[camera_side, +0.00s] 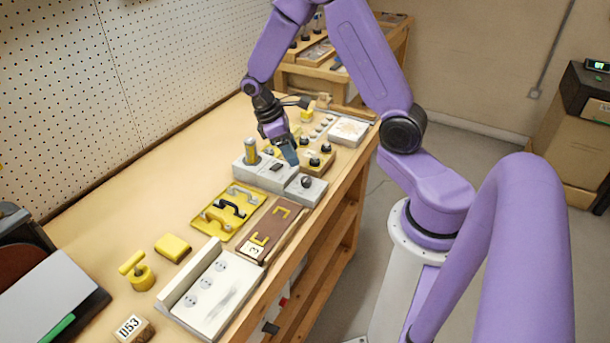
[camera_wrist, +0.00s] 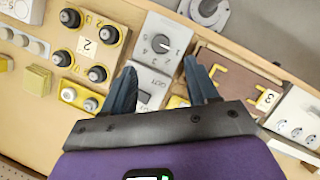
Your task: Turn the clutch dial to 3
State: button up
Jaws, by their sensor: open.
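The clutch dial (camera_wrist: 160,43) is a dark round knob with a pale pointer line, on a grey box (camera_wrist: 148,31) with small numbers around it. The numbers are too small to read surely, so I cannot tell its setting. In the side view the dial (camera_side: 306,182) sits on the low grey box at the bench's front edge. My gripper (camera_side: 290,157) is open and empty above the neighbouring grey unit, behind the dial. In the wrist view my gripper (camera_wrist: 160,66) has its fingers spread wide, with the dial just beyond the gap between the tips, apart from them.
A taller grey unit (camera_side: 250,173) with a yellow cylinder (camera_side: 251,151) stands beside the dial box. A yellow block of black knobs (camera_wrist: 91,47) lies to one side, and a brown board (camera_wrist: 233,68) with yellow brackets to the other. Bare bench lies toward the pegboard.

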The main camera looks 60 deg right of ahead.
aim_at(307, 179)
jog(key=x, duration=0.9)
jog(key=shift+s+f, duration=0.15)
jog(key=shift+f, duration=0.2)
jog(key=c, duration=1)
